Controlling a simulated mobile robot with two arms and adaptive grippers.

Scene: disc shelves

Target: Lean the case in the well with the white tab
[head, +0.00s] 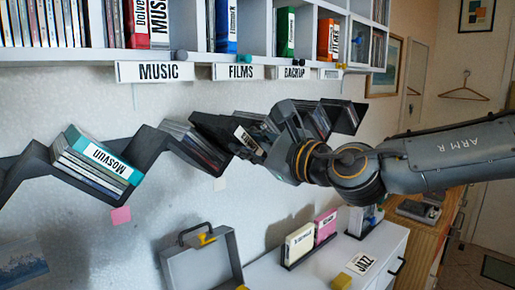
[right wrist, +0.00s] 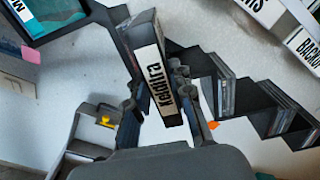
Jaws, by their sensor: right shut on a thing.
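My right gripper (head: 270,139) is shut on a dark case (right wrist: 158,72) with a white label lettered in black. The case also shows in the head view (head: 249,141), tilted, in front of the dark zigzag shelf. The white tab (head: 219,184) is on the wall under the shelf. The well above it holds several slim cases (head: 194,146), leaning left. The held case is just right of these cases; I cannot tell if it touches them or the shelf. My left gripper is in neither view.
The zigzag shelf (head: 28,160) has a left well with a teal case (head: 103,156) and a pink tab (head: 121,215) below. A wall shelf with labels such as MUSIC (head: 155,72) runs above. A grey open box (head: 203,259) and a white cabinet (head: 388,246) stand below.

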